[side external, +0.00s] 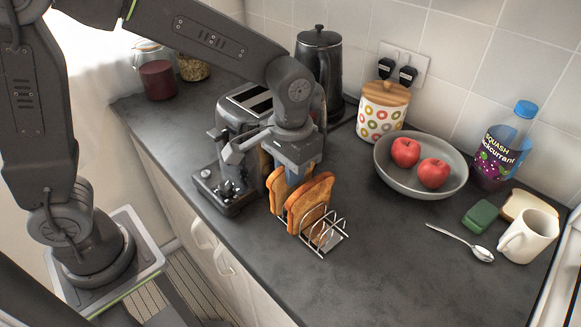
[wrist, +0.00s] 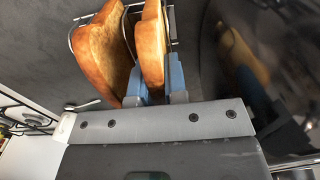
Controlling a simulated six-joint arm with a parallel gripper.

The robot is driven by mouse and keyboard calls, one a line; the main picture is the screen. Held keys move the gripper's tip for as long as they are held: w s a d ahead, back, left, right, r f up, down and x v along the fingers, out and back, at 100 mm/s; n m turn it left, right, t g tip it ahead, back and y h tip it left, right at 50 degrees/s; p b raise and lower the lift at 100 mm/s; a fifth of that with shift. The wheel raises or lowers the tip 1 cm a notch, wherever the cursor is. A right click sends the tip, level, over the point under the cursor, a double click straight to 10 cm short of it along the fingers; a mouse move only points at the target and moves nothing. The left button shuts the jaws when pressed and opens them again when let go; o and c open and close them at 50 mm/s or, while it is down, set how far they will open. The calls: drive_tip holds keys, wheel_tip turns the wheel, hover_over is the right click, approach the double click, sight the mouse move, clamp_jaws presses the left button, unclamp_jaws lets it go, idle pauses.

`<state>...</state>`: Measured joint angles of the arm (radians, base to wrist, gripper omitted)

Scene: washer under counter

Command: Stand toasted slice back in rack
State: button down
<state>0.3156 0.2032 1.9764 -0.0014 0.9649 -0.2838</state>
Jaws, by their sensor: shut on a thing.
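My gripper (side external: 292,176) points down just beside the toaster, at the toaster end of the wire toast rack (side external: 328,238). In the wrist view its blue fingers (wrist: 155,88) are shut on a toasted slice (wrist: 151,45), which stands upright between them. In the side view this slice (side external: 276,190) is partly hidden by the gripper and the other toast. Another toasted slice (side external: 308,203) stands in the rack right beside it; it also shows in the wrist view (wrist: 101,48). A rack wire shows between the two slices. Whether the held slice's lower edge touches the rack is hidden.
The toaster (side external: 232,130) stands close on the left, with a dark kettle (side external: 320,65) behind. A grey bowl (side external: 452,192) with apples, a spoon (side external: 462,243), a mug (side external: 528,238) and a green sponge (side external: 480,215) are to the right. The front counter is clear.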

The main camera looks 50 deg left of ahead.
drive_tip(key=c, duration=1.1)
unclamp_jaws()
drive_tip(key=shift+r, duration=0.1)
drive_tip(key=shift+r, duration=3.4)
drive_tip(key=shift+s+a+r, duration=0.15)
drive_tip(key=shift+a+r, duration=0.05)
drive_tip(key=shift+r, duration=0.05)
drive_tip(key=s+a+t, duration=0.2)
drive_tip(key=s+a, duration=0.1)
drive_tip(key=s, duration=0.1)
drive_tip(key=s+a+r+t, duration=0.1)
drive_tip(key=s+a, duration=0.3)
drive_tip(key=s+a+r+t, duration=0.1)
drive_tip(key=s+a+t, duration=0.1)
drive_tip(key=s, duration=0.3)
drive_tip(key=shift+a+t, duration=0.3)
drive_tip(key=shift+a, duration=0.6)
